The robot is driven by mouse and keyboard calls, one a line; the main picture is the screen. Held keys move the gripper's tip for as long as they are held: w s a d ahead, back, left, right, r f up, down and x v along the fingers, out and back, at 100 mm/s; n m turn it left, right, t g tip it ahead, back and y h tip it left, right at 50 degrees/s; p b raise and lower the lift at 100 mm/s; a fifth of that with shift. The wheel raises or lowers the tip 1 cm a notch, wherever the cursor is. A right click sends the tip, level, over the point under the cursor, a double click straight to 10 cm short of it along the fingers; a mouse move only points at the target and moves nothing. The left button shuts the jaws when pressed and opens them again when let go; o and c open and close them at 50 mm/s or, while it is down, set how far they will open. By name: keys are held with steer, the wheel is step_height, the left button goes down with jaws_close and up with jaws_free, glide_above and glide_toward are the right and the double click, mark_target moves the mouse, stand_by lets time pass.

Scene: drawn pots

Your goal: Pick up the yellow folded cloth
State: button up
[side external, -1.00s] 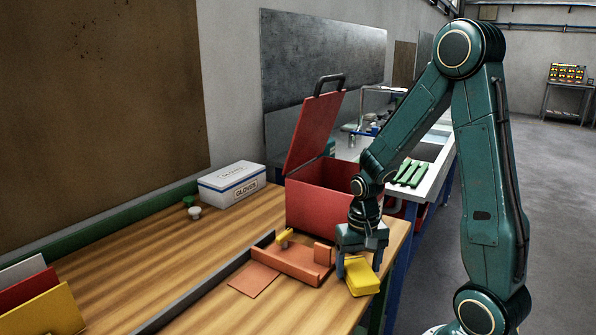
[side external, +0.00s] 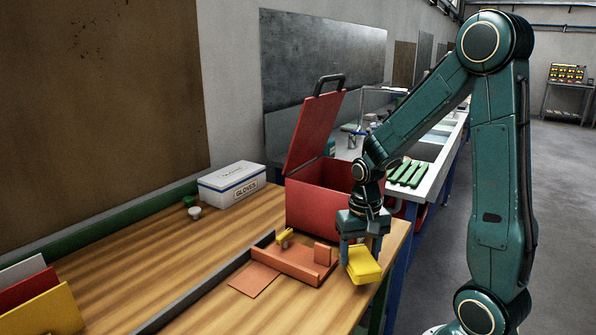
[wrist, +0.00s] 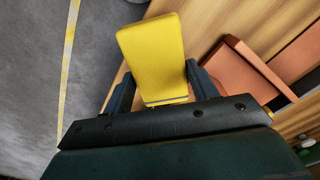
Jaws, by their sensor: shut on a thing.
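The yellow folded cloth (side external: 363,265) is a small, thick yellow block. It is tilted and appears raised a little above the wooden bench near its right edge. My gripper (side external: 359,250) points down and is shut on the cloth. In the wrist view the cloth (wrist: 155,58) lies between the two dark fingers of my gripper (wrist: 158,88), its near end close to the palm.
An orange tray (side external: 292,262) with a small yellow item (side external: 285,237) is just left of the cloth. Behind stands a red box (side external: 318,205) with its lid up. A glove box (side external: 232,184) sits further left. The bench's left middle is clear.

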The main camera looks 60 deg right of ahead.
mark_target(360, 255)
step_height(360, 255, up, 17)
steer(key=shift+f, duration=0.2)
stand_by(0.3)
